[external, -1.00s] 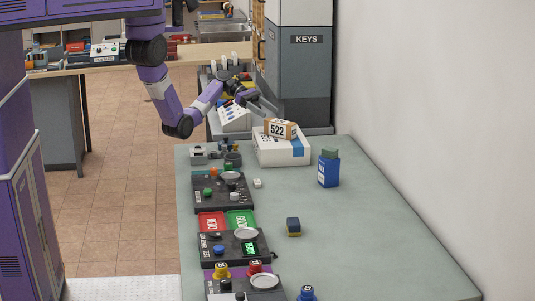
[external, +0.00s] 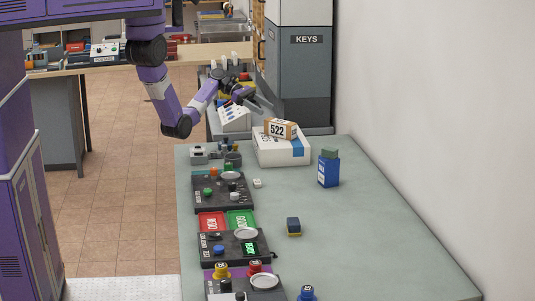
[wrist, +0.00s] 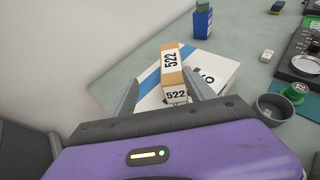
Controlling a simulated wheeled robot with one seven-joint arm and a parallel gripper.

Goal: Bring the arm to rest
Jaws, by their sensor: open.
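My gripper (external: 262,103) is above the far end of the green-grey table (external: 350,230), up and slightly left of a small brown box marked 522 (external: 281,129). The box rests tilted on a larger white box with a blue stripe (external: 282,152). In the wrist view, my gripper's two fingers (wrist: 163,98) are spread apart, with the 522 box (wrist: 171,68) seen between and beyond them. Nothing is held between the fingers.
A blue box with a green top (external: 329,168) stands right of the white box. Panels with buttons and dishes (external: 222,192) line the table's left side. A grey KEYS cabinet (external: 300,80) stands behind. The table's right half is mostly clear.

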